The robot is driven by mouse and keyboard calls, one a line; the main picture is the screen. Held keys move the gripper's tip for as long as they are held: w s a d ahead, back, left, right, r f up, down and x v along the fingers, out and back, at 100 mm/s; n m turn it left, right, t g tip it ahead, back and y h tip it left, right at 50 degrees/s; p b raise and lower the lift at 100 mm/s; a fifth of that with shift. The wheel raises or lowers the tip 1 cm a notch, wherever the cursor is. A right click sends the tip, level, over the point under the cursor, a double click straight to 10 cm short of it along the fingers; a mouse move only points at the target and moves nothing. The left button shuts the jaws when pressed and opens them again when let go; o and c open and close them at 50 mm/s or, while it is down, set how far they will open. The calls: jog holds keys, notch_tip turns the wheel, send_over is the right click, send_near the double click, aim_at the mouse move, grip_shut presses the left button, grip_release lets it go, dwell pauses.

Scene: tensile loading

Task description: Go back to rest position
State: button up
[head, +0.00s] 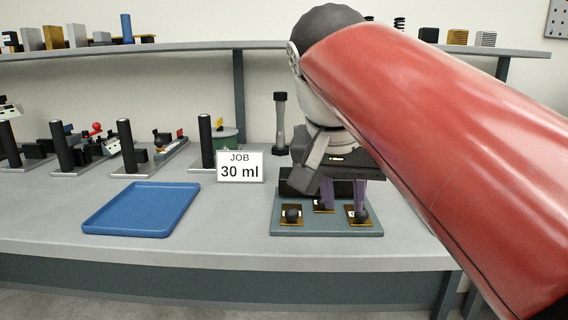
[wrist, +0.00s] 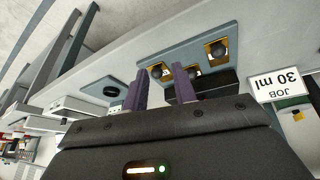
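My gripper (head: 343,200) hangs at the end of my red arm, fingers pointing down, over the back part of a blue-grey board on the bench. In the wrist view its two purple fingers (wrist: 160,86) stand apart with nothing visible between them. The board (head: 325,229) carries small brass plates with dark round knobs, such as the front left one (head: 292,215) and the front right one (head: 360,215). A third knob (head: 319,205) is behind them, near the fingers. I cannot tell whether the fingers touch anything. A dark block on the board is partly hidden by my gripper.
A white sign reading "JOB 30 ml" (head: 240,167) stands left of the board. An empty blue tray (head: 143,209) lies farther left. Black posts (head: 206,142) and instruments line the back. A shelf (head: 150,50) holding blocks runs behind. Bare bench lies between tray and board.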

jog(key=s+d+f+n+y, duration=0.1)
jog(key=s+f, duration=0.4)
jog(key=f, duration=0.7)
jog(key=s+d+f+n+t+y, duration=0.1)
jog(key=s+d+f, duration=0.4)
jog(key=f, duration=0.7)
jog(key=shift+s+d+n, duration=0.25)
jog(key=shift+d+n, duration=0.35)
jog(key=shift+n, duration=0.3)
jog(key=shift+f, duration=0.1)
